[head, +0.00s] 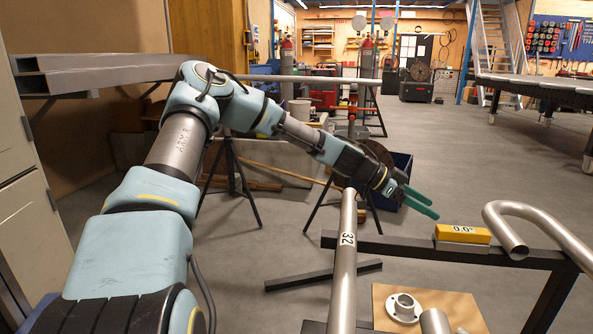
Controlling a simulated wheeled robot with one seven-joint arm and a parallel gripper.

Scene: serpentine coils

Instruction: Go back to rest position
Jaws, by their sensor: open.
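My arm reaches from the lower left up and over to the middle of the head view. My gripper (420,202) has green fingers that are apart, with nothing between them. It hangs just right of the top end of a grey metal tube (345,255) marked 32, and appears apart from it. The tube rises from the bottom edge of the view.
A dark metal frame (400,246) stands below and right of my gripper, with a yellow level (462,233) reading 0.0° on it. A bent tube (545,220) is at the right. A flanged part (404,307) lies on a brown board (462,309). Open floor lies beyond.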

